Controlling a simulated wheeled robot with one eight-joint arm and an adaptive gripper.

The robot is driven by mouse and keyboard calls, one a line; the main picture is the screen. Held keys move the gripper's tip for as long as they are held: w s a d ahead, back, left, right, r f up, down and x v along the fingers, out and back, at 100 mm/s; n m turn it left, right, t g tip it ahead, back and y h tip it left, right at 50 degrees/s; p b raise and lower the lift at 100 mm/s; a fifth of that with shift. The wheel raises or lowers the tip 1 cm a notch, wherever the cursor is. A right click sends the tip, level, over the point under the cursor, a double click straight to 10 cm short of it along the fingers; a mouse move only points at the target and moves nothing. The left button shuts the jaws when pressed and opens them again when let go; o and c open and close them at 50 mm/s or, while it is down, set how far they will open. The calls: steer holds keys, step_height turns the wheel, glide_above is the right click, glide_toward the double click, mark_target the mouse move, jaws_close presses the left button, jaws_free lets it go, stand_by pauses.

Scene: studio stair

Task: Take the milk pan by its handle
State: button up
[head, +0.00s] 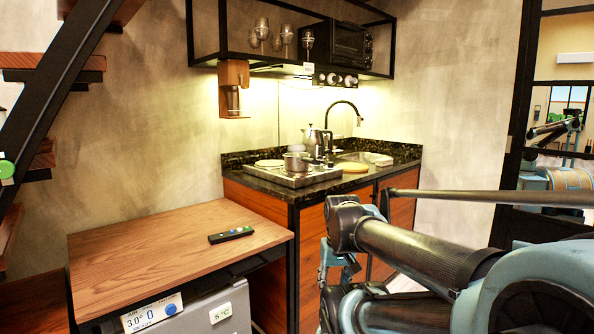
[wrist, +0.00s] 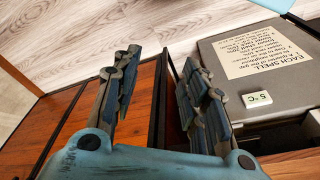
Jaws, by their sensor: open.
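The milk pan (head: 297,161) is a small metal pan on the stove top (head: 292,175) of the dark counter, in the head view. It is small there, and I cannot make out which way its handle points. My gripper (head: 338,262) hangs low in front of the wooden cabinet doors, below the counter top and apart from the pan. In the wrist view my gripper (wrist: 158,95) is open, with nothing between its fingers. The pan is not in the wrist view.
A wooden table (head: 150,245) with a dark remote (head: 231,235) stands front left, a grey fridge (head: 205,310) beneath it. A kettle (head: 317,141), faucet (head: 343,113) and yellow round board (head: 352,167) are near the pan. A black-framed shelf (head: 230,58) hangs above.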

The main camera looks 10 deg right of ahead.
steer(key=w+a+r+m+t+y, duration=0.15)
steer(key=w+r+m+y, duration=0.45)
steer(key=w+r, duration=1.3)
steer(key=w+d+r+t+y, duration=0.4)
steer(key=w+d+r+y, duration=0.45)
steer(key=w+d, duration=0.75)
steer(key=h, duration=0.1)
glide_toward(310, 161)
steer(key=w+a+f, duration=0.2)
steer(key=w+a, duration=0.1)
steer(key=w, duration=0.2)
steer(key=shift+x, duration=2.8)
steer(key=shift+s+a+r, duration=0.1)
steer(key=shift+s+r, duration=0.1)
steer(key=shift+s, duration=0.05)
jaws_close()
